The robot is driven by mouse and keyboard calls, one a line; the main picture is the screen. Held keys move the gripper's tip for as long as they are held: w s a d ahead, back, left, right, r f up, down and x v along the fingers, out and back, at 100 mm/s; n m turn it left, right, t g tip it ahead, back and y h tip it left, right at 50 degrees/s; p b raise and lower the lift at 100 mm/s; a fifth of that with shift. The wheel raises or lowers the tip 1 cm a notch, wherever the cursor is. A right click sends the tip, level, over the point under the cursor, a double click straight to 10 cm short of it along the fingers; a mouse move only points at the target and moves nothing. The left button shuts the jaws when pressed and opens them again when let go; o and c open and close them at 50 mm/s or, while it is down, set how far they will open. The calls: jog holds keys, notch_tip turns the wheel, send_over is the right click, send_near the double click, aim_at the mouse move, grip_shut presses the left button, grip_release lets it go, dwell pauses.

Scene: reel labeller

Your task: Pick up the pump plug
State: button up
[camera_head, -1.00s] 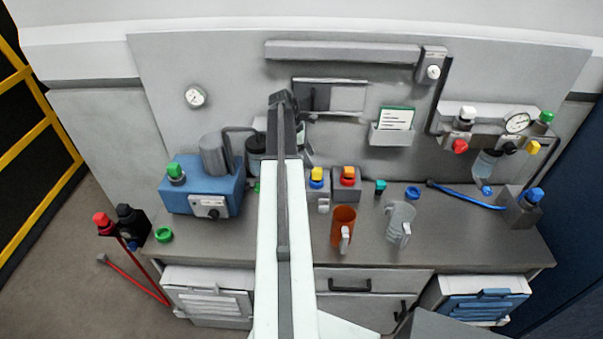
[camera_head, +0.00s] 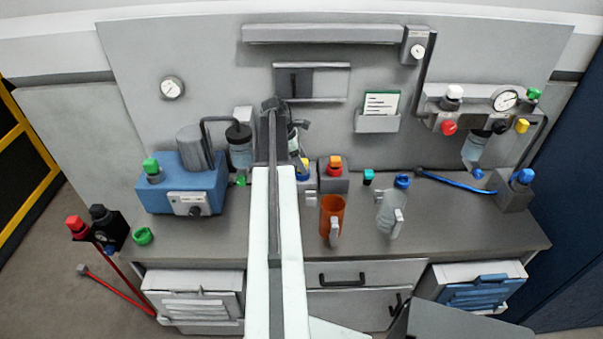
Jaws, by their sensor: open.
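Which piece is the pump plug I cannot tell for sure. The blue pump box (camera_head: 152,190) stands at the left of the counter with a grey cylinder on it. A green knob-like piece (camera_head: 151,168) sits on its left top. A small green piece (camera_head: 240,181) lies just right of the pump, beside my arm. My gripper (camera_head: 301,125) shows as a dark shape at the far end of my raised arm, in front of the back panel and right of the pump. It is open and partly hidden by the arm; I see nothing held in it.
A black-capped bottle (camera_head: 241,150) stands between pump and arm. An orange jug (camera_head: 332,215) and a clear jug (camera_head: 390,214) stand right of the arm. A green ring (camera_head: 143,236) lies at the counter's left. The front right counter is clear.

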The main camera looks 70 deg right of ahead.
grip_shut()
jog(key=shift+r, duration=0.15)
jog(key=shift+r+p, duration=0.25)
jog(key=shift+p, duration=0.15)
notch_tip(320, 180, up, 3)
jog(key=p, duration=0.3)
jog(key=shift+r, duration=0.2)
jog(key=s+a, duration=0.3)
jog(key=a, duration=0.5)
jog(key=s+a, duration=0.4)
jog(key=a, duration=0.5)
notch_tip(320, 180, up, 6)
jog(key=p, duration=0.6)
jog(key=shift+w+r+p, duration=0.2)
jog(key=shift+w+p, duration=0.05)
jog(key=shift+p, duration=0.1)
jog(key=shift+d, duration=0.1)
